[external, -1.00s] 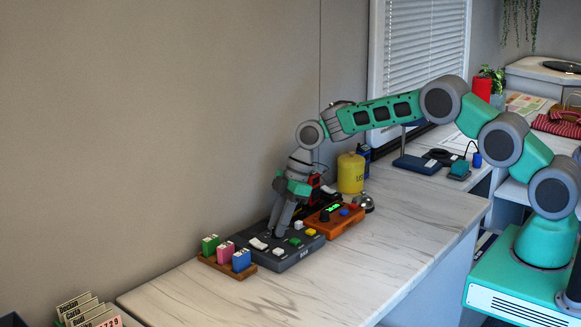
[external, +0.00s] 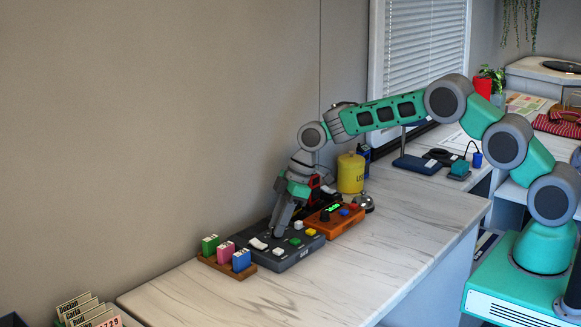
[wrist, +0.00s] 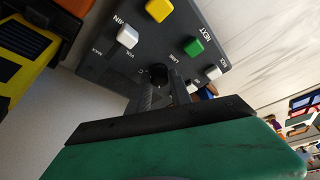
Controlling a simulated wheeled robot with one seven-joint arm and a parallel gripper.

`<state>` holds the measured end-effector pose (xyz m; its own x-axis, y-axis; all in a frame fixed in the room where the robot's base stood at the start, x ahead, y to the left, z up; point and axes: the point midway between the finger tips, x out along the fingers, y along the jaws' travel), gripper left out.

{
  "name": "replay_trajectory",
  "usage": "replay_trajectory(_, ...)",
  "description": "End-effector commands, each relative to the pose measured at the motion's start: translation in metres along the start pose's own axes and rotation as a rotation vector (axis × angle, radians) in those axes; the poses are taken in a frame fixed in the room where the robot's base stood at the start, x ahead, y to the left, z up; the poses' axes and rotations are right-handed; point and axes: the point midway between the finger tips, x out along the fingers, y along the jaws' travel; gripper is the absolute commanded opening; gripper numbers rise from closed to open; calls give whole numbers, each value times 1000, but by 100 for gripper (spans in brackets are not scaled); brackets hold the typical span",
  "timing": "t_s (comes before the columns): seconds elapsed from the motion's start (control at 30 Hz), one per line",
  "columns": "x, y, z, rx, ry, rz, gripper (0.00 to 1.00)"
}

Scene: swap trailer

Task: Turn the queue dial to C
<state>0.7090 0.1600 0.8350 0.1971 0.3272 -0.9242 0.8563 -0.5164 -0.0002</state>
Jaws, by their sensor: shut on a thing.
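The queue dial (wrist: 159,74) is a small black knob on the dark grey panel box (wrist: 98,62). In the wrist view a letter C shows on the panel beside the knob; the knob's pointer cannot be made out. My gripper (wrist: 158,88) reaches down to the panel with its fingers shut on the dial. In the external view my gripper (external: 277,232) stands tilted over the panel box (external: 290,262) and hides the dial.
White, green and yellow buttons (wrist: 194,46) sit close around the dial. An orange box (external: 335,222) with a green display stands behind the panel. A wooden rack (external: 226,267) with coloured blocks stands at its left. The front counter (external: 340,275) is clear.

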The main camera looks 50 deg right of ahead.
Motion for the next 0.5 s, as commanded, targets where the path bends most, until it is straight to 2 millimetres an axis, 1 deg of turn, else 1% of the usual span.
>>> replay_trajectory(0.1, 4, -1, 1, 82, 2, 36, 0)
replay_trajectory(0.5, 3, -4, -1, 428, 3, 179, 0)
